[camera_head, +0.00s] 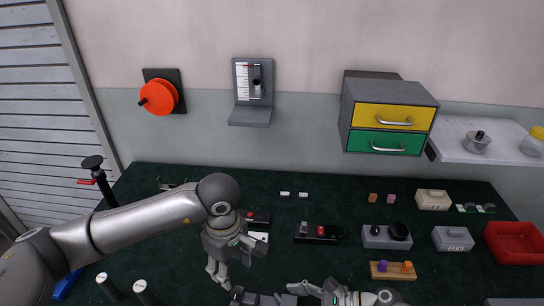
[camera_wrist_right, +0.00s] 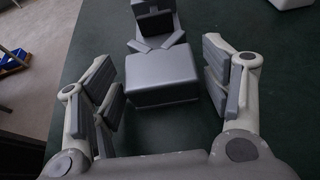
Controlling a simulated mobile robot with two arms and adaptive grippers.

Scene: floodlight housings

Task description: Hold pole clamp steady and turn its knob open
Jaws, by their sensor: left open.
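The pole clamp, as I take it, is a grey block with a V-shaped piece and a darker upright part at its far end (camera_wrist_right: 163,78). In the head view it shows partly at the bottom edge (camera_head: 264,299). My right gripper (camera_wrist_right: 163,92) is open, with its fingers on either side of the grey block and narrow gaps showing. In the head view it comes in at the bottom (camera_head: 303,290). My left gripper (camera_head: 233,266) is open and empty, pointing down just above and left of the clamp. I cannot make out the knob clearly.
The dark green table (camera_head: 340,208) holds a black box with a red button (camera_head: 318,233), a grey box with a black knob (camera_head: 386,236), a wooden block with pegs (camera_head: 392,271) and a red tray (camera_head: 512,243). Two posts (camera_head: 143,291) stand front left.

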